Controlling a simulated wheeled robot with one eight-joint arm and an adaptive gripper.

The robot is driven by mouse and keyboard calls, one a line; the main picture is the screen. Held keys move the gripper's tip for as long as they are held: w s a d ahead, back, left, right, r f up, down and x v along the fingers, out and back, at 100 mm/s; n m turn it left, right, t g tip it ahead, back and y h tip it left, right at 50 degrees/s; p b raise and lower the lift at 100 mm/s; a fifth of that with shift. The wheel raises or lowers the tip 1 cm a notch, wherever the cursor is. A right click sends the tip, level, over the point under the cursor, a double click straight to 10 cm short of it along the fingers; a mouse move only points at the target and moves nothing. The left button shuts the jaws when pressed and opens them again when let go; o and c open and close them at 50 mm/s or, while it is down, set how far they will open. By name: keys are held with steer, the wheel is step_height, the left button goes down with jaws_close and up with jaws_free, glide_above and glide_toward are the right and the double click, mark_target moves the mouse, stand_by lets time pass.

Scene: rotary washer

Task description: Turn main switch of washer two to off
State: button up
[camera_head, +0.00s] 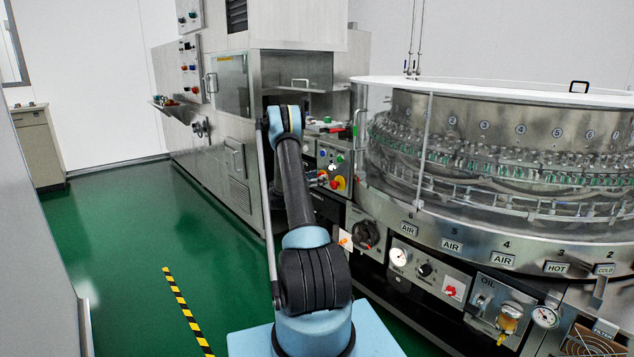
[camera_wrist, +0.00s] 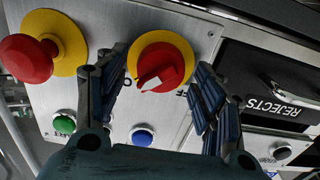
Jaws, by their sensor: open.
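In the wrist view a red rotary switch (camera_wrist: 160,70) with a white pointer mark sits on a round yellow plate (camera_wrist: 148,45) on a steel panel. Its white mark points toward the lower left of the picture. Part of a label shows at the plate's lower right, cut off by a finger. My gripper (camera_wrist: 163,62) is open, with one finger on each side of the switch. Contact with the knob cannot be told. In the head view the small control panel (camera_head: 333,165) with the red and yellow switch is beside my arm; my fingers are not clear there.
A red mushroom button (camera_wrist: 25,58) on a yellow plate is left of the switch. A green button (camera_wrist: 64,124) and a blue button (camera_wrist: 142,137) lie below. A dark REJECTS drawer (camera_wrist: 270,85) is at right. In the head view the glazed rotary washer (camera_head: 500,150) fills the right.

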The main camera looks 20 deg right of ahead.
steer(key=c, duration=1)
